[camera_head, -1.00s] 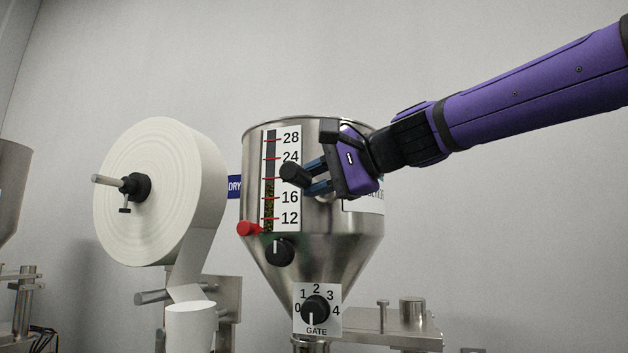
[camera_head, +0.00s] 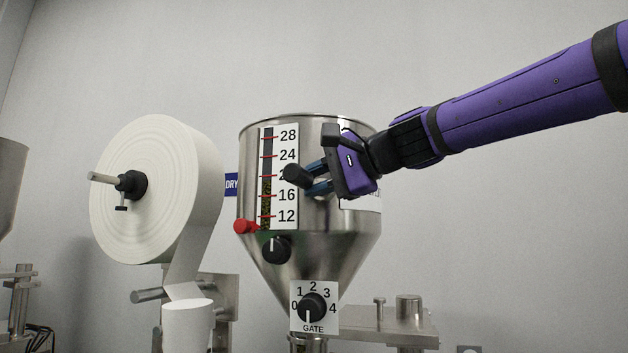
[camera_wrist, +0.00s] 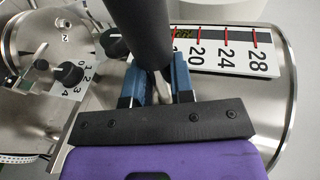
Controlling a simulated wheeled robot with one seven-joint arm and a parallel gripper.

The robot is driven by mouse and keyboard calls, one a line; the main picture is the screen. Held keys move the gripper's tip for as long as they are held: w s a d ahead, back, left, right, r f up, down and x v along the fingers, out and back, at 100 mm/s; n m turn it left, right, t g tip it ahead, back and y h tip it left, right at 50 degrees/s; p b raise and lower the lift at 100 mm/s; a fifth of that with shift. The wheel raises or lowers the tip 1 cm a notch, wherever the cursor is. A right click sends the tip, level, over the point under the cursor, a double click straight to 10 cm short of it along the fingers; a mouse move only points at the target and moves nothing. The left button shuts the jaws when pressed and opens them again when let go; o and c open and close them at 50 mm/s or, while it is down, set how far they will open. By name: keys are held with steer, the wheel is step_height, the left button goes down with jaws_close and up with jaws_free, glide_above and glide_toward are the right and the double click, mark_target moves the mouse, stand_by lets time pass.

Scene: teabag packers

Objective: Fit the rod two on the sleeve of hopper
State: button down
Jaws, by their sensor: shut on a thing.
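The steel hopper (camera_head: 330,245) is a cylinder over a cone, with a level scale (camera_head: 286,195) on its front. My gripper (camera_head: 313,178) is in front of the hopper's upper right wall. Its blue fingers are shut on a rod (camera_head: 295,176) with a thick dark cylindrical end, pointing left across the scale. In the wrist view the rod (camera_wrist: 135,28) shows a thin shiny stem between my fingers (camera_wrist: 158,85). I see no number on the rod. I cannot make out the hopper's sleeve. My gripper hides part of a label on the hopper.
A large white paper roll (camera_head: 155,200) on a spindle stands left of the hopper. A red knob (camera_head: 245,227), a black knob (camera_head: 276,249) and a gate dial (camera_head: 312,308) stick out from the hopper. A steel plate (camera_head: 375,322) is low on the right.

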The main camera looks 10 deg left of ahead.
steer(key=shift+w+d+r, duration=0.1)
steer(key=shift+w+d, duration=0.05)
steer(key=shift+w, duration=1.9)
steer(key=shift+s, duration=0.1)
steer(key=shift+s+a, duration=0.15)
steer(key=shift+s, duration=1.25)
steer(key=shift+s+a, duration=0.1)
steer(key=shift+s, duration=1.25)
steer(key=shift+w+d, duration=0.15)
steer(key=shift+w, duration=1.2)
steer(key=shift+w+d, duration=0.1)
steer(key=shift+w, duration=1.2)
stand_by(0.4)
